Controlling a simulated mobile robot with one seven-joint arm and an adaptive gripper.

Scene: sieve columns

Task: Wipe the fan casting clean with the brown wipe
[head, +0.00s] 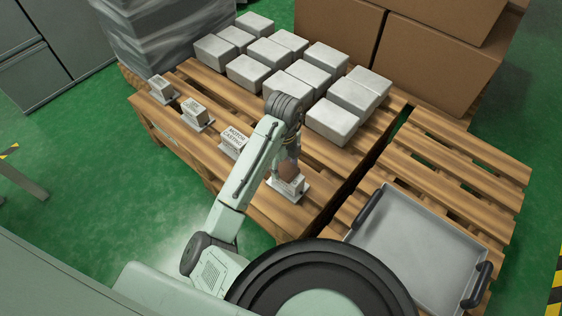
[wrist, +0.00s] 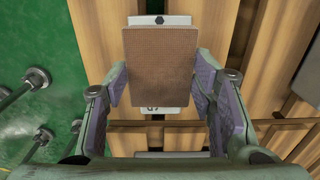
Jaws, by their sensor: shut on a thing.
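My gripper (head: 290,156) is shut on the brown wipe (wrist: 160,62), a flat brown block between its two fingers in the wrist view (wrist: 160,84). In the head view the brown wipe (head: 287,170) is over a small grey casting on a pale base plate (head: 300,195), at the near end of a row. In the wrist view the wipe covers most of this casting; a white label edge (wrist: 155,110) with partial lettering shows below it. I cannot read the whole label, nor tell whether the wipe touches the casting.
A casting labelled "MOTOR CASTING" (head: 233,141) and two more castings (head: 196,115) (head: 160,88) stand farther along the wooden pallet (head: 262,205). Several grey blocks (head: 332,120) fill its back. A grey tray (head: 415,250) with dark handles lies on another pallet (head: 465,160) at right.

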